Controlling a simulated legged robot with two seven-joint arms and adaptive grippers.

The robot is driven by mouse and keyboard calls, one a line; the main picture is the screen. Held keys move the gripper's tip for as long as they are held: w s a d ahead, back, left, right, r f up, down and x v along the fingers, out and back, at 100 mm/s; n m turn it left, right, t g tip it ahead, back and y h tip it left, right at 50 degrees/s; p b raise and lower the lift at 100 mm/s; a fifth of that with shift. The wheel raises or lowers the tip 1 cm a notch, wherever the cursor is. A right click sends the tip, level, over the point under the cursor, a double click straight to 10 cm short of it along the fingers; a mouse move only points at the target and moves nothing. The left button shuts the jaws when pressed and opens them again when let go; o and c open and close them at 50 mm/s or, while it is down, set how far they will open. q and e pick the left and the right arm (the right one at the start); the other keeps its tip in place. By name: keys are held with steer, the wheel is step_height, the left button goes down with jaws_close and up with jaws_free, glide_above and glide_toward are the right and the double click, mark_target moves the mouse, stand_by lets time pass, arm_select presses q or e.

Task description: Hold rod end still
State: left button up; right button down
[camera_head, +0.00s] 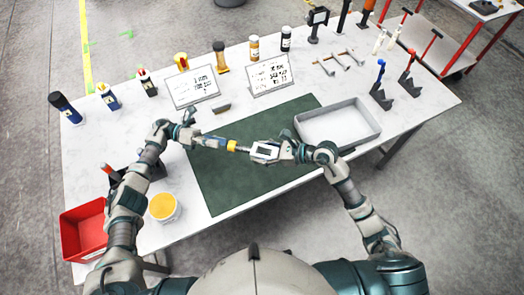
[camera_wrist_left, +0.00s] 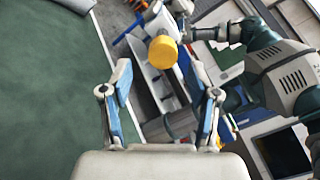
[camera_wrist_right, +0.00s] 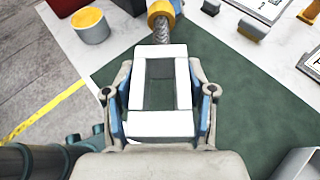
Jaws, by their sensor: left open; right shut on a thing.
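A grey rod (camera_wrist_right: 165,30) with a spiral or threaded surface runs from a white rectangular frame (camera_wrist_right: 160,85) to a yellow end piece (camera_head: 232,146). My right gripper (camera_wrist_right: 158,95) is shut on the white frame, which sits between its fingers over the green mat. My left gripper (camera_wrist_left: 157,75) is open, its two blue-padded fingers apart. In the left wrist view the yellow end piece (camera_wrist_left: 163,51) appears ahead, near the line between the fingertips. In the head view my left gripper (camera_head: 194,130) is left of the rod.
The green mat (camera_head: 225,190) covers the table's middle. A grey tray (camera_head: 338,147) stands on its right. A red bin (camera_head: 84,238) and a yellow-topped tub (camera_head: 163,207) are at front left. Sign cards (camera_head: 192,87), bottles (camera_head: 254,48) and tools line the back.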

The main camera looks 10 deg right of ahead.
arm_select(q)
steer(key=shift+c, duration=0.5)
steer(key=a+n, duration=0.1)
steer(key=n, duration=0.7)
steer(key=w+a+n, duration=0.1)
steer(key=n, duration=0.8)
steer(key=a+n, duration=0.1)
steer(key=n, duration=0.8)
steer(key=shift+w+a, duration=0.2)
steer(key=shift+w, duration=0.05)
steer(key=x, duration=0.8)
steer(key=shift+s, duration=0.15)
